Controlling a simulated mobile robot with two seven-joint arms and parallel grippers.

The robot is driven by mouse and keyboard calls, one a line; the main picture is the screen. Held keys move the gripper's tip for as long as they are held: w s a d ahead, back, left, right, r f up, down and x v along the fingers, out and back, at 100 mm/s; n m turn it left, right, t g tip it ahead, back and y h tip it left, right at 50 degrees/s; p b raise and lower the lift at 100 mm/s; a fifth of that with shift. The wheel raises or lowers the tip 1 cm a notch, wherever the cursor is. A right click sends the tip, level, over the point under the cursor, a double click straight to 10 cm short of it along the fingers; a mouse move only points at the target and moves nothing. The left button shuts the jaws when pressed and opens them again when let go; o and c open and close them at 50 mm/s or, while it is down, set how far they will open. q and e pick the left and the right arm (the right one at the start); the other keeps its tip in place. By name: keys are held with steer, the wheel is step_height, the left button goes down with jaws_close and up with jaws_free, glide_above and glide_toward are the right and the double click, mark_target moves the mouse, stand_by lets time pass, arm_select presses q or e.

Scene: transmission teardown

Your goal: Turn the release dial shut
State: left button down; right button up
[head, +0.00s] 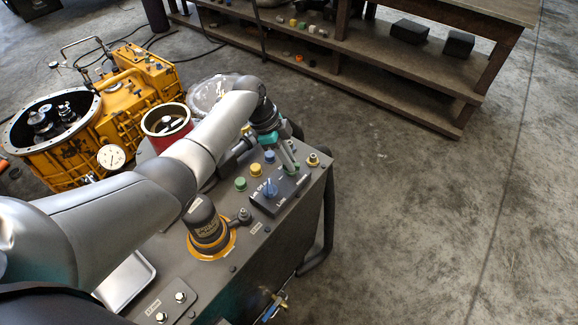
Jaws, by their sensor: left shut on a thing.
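A black control box (266,207) with white lettering sits on the grey cabinet top. A blue knob (269,188) stands on its left half and is clear of my gripper. My left gripper (289,167) reaches down to the right half of the box. It is shut on what looks like the release dial there, which is mostly hidden by the fingers, so its angle cannot be read. My right gripper is not in view.
Green (240,183) and yellow (256,169) buttons and a brass fitting (313,159) stand close to the box. A black cylinder on an orange ring (209,236) is nearer. The yellow transmission (150,75) stands at the left. The floor at right is clear.

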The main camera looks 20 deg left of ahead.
arm_select(q)
steer(key=m+g+b, duration=0.1)
steer(key=m+b, duration=0.3)
steer(key=shift+w+f+g+b, duration=0.1)
steer(key=shift+f+g+b, duration=0.1)
steer(key=shift+g+b, duration=0.2)
steer(key=shift+r+m+g+b, duration=0.15)
steer(key=shift+m+g+b, duration=0.15)
steer(key=shift+m+b, duration=0.7)
steer(key=c, duration=0.9)
jaws_free()
steer(key=shift+o, duration=0.2)
steer(key=shift+r, duration=0.1)
steer(key=v, duration=1.5)
steer(key=shift+d+r+p, duration=0.15)
steer(key=shift+p, duration=0.2)
